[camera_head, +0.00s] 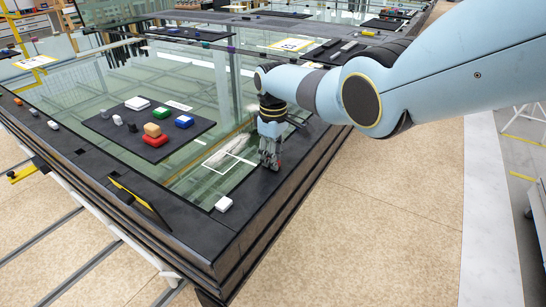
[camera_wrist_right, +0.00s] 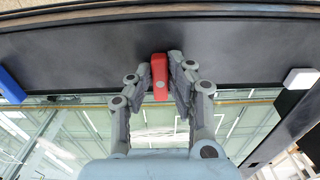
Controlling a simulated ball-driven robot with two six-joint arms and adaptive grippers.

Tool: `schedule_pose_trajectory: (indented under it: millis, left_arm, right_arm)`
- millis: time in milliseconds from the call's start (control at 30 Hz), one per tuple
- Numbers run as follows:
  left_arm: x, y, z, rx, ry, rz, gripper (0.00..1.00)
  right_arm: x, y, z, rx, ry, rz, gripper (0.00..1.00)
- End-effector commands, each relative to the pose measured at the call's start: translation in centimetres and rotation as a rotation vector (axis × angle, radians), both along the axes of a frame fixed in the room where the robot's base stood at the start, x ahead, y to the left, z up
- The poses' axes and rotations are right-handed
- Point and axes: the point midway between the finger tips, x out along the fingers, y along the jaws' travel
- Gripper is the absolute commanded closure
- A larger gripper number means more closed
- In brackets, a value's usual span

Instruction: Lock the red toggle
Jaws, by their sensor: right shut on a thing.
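The red toggle (camera_wrist_right: 160,77) is between the fingers of my right gripper (camera_wrist_right: 160,85) in the right wrist view, on the black frame edge at the near side of the glass. Both fingers press against its sides. In the head view my right gripper (camera_head: 270,165) points down onto the right edge of the frame, and only a speck of red shows at its tips. The toggle's base is mostly hidden there. My left gripper is not in view.
A white toggle (camera_head: 223,203) sits at the frame's near corner and also shows in the wrist view (camera_wrist_right: 301,78). A blue toggle (camera_wrist_right: 10,85) is at the wrist view's left. A black mat (camera_head: 110,128) with several coloured blocks lies on the glass.

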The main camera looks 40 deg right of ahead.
Motion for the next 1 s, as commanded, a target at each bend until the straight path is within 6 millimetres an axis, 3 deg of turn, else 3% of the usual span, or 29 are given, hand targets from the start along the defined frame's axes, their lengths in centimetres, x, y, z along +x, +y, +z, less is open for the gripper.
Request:
schedule_pose_trajectory:
  millis: [567,600,733,1000]
  left_arm:
    - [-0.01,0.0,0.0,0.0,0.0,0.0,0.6]
    - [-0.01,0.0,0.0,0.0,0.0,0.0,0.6]
    - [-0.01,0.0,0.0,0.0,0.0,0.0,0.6]
    - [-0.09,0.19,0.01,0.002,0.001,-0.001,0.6]
  right_arm:
    - [0.08,-0.04,0.05,0.0,-0.002,0.036,1.0]
    - [0.08,-0.04,0.05,0.0,-0.002,0.036,0.8]
    - [0.07,-0.04,0.04,0.0,-0.002,0.036,0.63]
    - [0.05,-0.03,0.04,-0.001,-0.001,0.035,0.61]
